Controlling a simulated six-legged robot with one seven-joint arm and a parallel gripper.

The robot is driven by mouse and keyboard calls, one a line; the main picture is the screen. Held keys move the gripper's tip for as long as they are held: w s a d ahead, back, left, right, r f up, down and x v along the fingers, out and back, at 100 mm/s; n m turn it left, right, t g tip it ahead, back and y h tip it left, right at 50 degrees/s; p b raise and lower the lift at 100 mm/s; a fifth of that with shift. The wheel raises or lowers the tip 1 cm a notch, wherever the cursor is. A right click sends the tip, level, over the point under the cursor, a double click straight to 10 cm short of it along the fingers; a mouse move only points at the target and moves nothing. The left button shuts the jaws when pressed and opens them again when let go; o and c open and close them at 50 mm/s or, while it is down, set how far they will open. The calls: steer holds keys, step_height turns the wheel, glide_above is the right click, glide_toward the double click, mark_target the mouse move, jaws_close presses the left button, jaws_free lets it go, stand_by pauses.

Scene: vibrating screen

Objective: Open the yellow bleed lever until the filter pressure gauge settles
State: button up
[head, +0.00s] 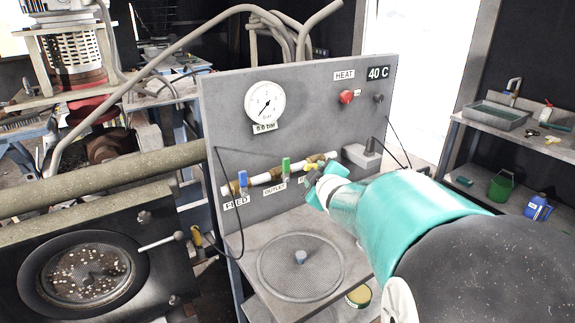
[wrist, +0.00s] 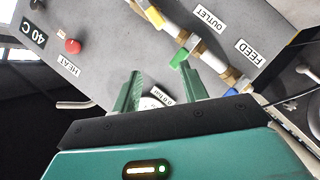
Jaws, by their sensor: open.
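The yellow bleed lever (head: 311,167) is on the right end of the pipe on the grey panel, partly hidden by my gripper (head: 322,180) in the head view. In the wrist view the yellow lever (wrist: 154,17) is beyond the fingertips, not between them. My gripper (wrist: 160,75) is open and empty. The round filter pressure gauge (head: 265,101) is on the panel's upper left, needle pointing down-left; its small label appears to read 0.0 bar. In the wrist view that label shows between the fingers.
A green outlet lever (head: 286,166) and a blue feed lever (head: 243,180) are on the same pipe, left of the yellow one. A red heat knob (head: 346,97) is at the upper right. A round mesh screen (head: 300,272) lies on the shelf below.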

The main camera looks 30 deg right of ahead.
mark_target(315, 167)
steer(key=s+d+f+n+t+y, duration=0.2)
steer(key=d+f+n+t+y, duration=0.3)
steer(key=d+f+n, duration=0.4)
steer(key=w+r, duration=0.1)
steer(key=w, duration=1.3)
steer(key=shift+g+y, duration=0.3)
steer(key=shift+g, duration=0.1)
steer(key=shift+d+r, duration=0.1)
jaws_close()
